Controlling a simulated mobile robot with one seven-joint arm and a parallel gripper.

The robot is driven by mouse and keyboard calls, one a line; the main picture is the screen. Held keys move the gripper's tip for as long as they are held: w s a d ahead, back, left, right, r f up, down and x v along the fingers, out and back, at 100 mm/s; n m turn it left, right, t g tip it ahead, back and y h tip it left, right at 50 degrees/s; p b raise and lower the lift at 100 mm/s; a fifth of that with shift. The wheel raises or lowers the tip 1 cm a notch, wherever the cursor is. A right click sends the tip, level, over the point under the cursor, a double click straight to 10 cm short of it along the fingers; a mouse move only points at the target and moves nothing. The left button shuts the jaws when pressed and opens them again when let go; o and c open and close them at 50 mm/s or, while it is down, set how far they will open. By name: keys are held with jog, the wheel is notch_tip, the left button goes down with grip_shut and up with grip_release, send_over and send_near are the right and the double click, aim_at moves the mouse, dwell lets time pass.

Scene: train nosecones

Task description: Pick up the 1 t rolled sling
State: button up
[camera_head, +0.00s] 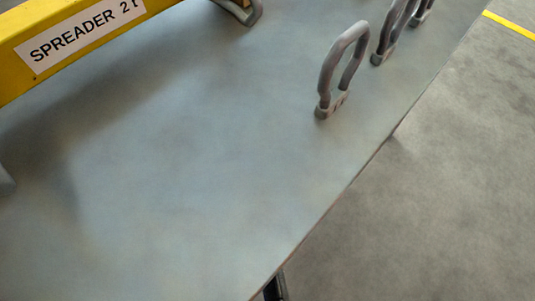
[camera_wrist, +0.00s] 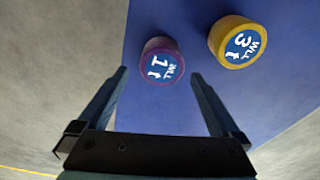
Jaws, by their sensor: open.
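The 1 t rolled sling (camera_wrist: 158,62) is a short purple roll with a round blue label reading "WLL 1 t". It stands on a blue surface (camera_wrist: 165,112) in the wrist view. My gripper (camera_wrist: 158,75) is open and empty, with one finger on each side of the picture's middle. The sling shows between and slightly beyond the fingertips; I cannot tell the exact height gap. Neither the sling nor my gripper shows in the head view.
The head view shows a grey table (camera_head: 200,170) with a yellow beam labelled "SPREADER 2 t" (camera_head: 60,45) and several grey metal loops (camera_head: 341,70). Open floor (camera_head: 440,200) lies right.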

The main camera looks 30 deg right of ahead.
jog(key=f+b, duration=0.2)
jog(key=f, duration=0.1)
jog(key=f+b, duration=0.1)
jog(key=f, duration=0.1)
jog(key=shift+w+d+f, duration=0.2)
jog(key=shift+w, duration=0.1)
jog(key=shift+r, duration=0.15)
jog(key=c, duration=1.5)
